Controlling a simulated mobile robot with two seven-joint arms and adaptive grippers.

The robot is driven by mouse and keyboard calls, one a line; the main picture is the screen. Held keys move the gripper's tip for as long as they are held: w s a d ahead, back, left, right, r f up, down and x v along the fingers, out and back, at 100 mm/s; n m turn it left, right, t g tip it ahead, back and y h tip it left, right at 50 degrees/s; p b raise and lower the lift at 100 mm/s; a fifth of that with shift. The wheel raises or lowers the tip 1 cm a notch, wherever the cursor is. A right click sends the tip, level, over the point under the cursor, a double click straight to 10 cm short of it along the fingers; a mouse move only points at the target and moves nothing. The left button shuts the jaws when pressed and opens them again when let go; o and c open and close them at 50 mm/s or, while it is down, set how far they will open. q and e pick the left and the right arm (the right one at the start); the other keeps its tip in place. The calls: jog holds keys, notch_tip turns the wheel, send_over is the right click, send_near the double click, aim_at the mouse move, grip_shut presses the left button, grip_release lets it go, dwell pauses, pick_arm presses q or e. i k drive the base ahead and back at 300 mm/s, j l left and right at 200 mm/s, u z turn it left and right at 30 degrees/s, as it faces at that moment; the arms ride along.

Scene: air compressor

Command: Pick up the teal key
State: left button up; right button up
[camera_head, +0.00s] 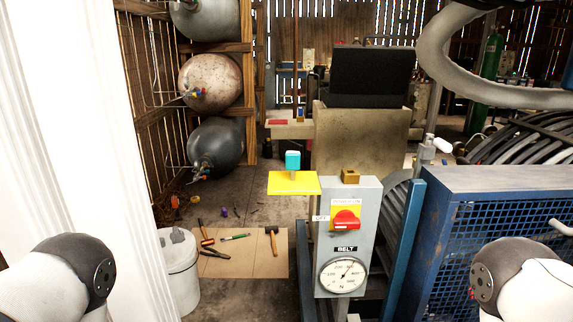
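The teal key (292,157) stands upright on a yellow plate (281,187), with its teal head up and a short grey stem below. The plate is at the left side of the grey control box (365,240), near its top. Nothing is touching the key except the plate. Only rounded links of my two arms show at the lower left and lower right corners. Neither gripper is in view.
A brass block (350,176) sits on top of the box. A red rotary switch (346,220) and a gauge (341,277) are on its front. A blue mesh guard (497,240) stands right. A white bucket (180,275) and floor tools are lower left.

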aim_at(292, 159)
jog(key=i+j, duration=0.1)
jog(key=j, duration=0.8)
jog(key=i+j, duration=0.15)
jog(key=j, duration=0.3)
jog(key=i+j, duration=0.1)
jog(key=j, duration=0.35)
jog(key=i+j+z, duration=0.1)
